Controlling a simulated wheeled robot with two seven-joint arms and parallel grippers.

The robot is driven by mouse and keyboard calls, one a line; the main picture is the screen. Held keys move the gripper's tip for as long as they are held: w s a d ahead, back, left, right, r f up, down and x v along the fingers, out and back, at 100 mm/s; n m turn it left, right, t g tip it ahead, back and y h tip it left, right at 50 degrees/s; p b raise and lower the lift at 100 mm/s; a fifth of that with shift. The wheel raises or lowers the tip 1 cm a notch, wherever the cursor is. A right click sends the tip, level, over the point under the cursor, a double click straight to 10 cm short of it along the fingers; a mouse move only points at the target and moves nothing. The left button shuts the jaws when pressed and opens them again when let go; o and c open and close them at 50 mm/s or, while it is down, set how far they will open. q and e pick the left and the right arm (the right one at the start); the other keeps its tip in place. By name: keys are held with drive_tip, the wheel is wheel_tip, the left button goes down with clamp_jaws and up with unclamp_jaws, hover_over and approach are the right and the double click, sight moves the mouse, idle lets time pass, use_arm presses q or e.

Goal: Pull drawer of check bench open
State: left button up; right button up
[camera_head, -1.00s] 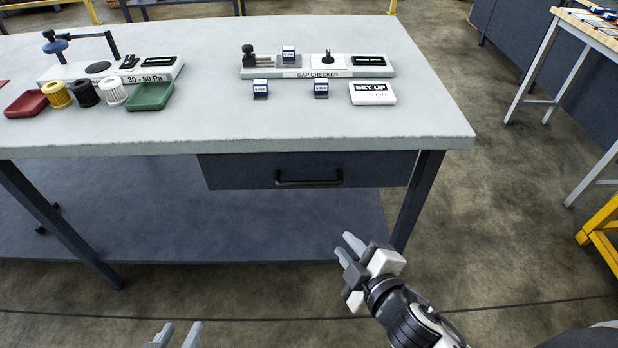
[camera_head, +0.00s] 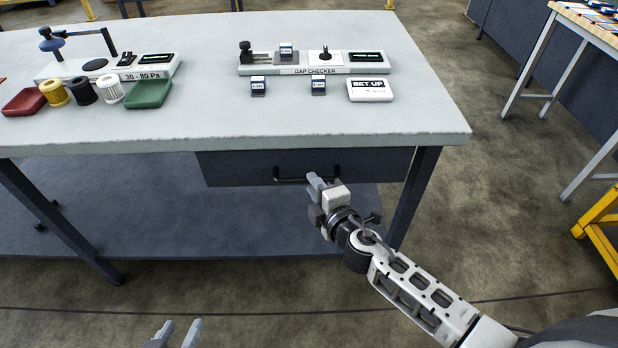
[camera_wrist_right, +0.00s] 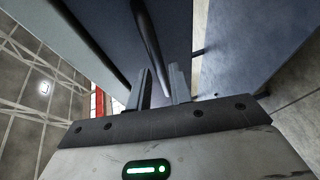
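The check bench (camera_head: 420,118) has a dark drawer (camera_head: 232,170) under its front edge. The drawer looks shut, and its black bar handle (camera_head: 292,180) is on the front. My right gripper (camera_head: 318,181) is at the right part of the handle. In the right wrist view, the handle (camera_wrist_right: 150,40) runs between the two parted fingers of my right gripper (camera_wrist_right: 162,80); no firm contact shows. My left gripper (camera_head: 177,333) is low at the bottom edge, fingers apart and empty, away from the drawer.
On the bench top stand a gap checker (camera_head: 315,70), a SET UP box (camera_head: 369,90), small blue blocks, a pressure tester (camera_head: 110,70), filters, a red tray (camera_head: 24,102) and a green tray (camera_head: 148,94). A bench leg (camera_head: 414,195) stands right of the drawer. The floor in front is clear.

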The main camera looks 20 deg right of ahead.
drive_tip(key=shift+x, duration=1.65)
clamp_jaws()
drive_tip(key=shift+s, duration=0.1)
